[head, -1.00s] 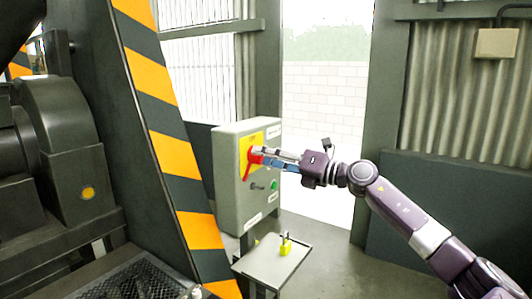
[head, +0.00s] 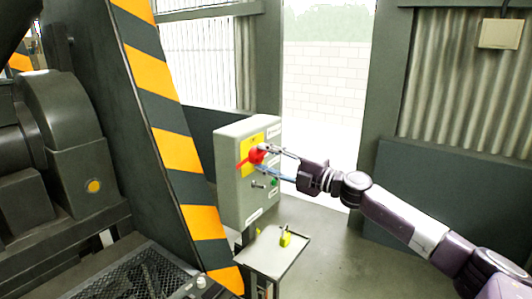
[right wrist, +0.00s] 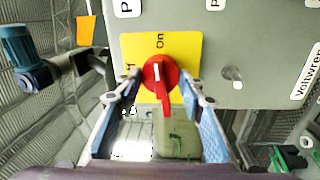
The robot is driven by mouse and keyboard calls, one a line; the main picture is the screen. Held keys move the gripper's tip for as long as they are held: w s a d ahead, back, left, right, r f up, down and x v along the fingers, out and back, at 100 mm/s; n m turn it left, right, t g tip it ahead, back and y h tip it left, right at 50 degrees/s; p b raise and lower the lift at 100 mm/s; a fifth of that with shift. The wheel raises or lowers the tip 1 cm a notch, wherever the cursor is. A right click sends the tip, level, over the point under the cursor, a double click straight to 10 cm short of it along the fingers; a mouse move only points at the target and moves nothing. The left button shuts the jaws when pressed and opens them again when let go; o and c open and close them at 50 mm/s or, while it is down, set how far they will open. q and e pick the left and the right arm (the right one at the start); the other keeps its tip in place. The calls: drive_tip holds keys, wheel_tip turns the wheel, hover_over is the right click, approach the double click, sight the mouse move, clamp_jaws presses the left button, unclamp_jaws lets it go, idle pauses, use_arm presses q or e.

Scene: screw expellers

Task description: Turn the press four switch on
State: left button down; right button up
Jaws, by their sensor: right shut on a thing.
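The red rotary switch (head: 257,155) sits on a yellow plate on the front of the grey control box (head: 233,185). In the head view its handle points left and slightly down. In the right wrist view the red switch (right wrist: 160,75) lies between the fingers, by a printed "On" on the yellow plate (right wrist: 190,45). My right gripper (head: 268,160) reaches the box from the right. Its fingers are shut around the switch, one on each side, though exact contact is hard to see. My left gripper is not in view.
A small toggle (head: 258,184) and a green button (head: 275,181) sit below the switch. A tray shelf (head: 265,262) with a small yellow object (head: 285,240) stands below the box. A striped post (head: 180,165) rises on the left. An open doorway (head: 323,110) is behind.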

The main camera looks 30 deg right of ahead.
drive_tip(key=shift+m+p, duration=0.4)
drive_tip(key=shift+m, duration=0.2)
drive_tip(key=o, duration=1.2)
drive_tip(key=shift+c, duration=0.2)
drive_tip(key=shift+s+f, duration=0.1)
drive_tip(key=shift+s, duration=0.05)
drive_tip(key=v, duration=1.1)
drive_tip(key=shift+s+d, duration=0.15)
drive_tip(key=shift+s, duration=0.2)
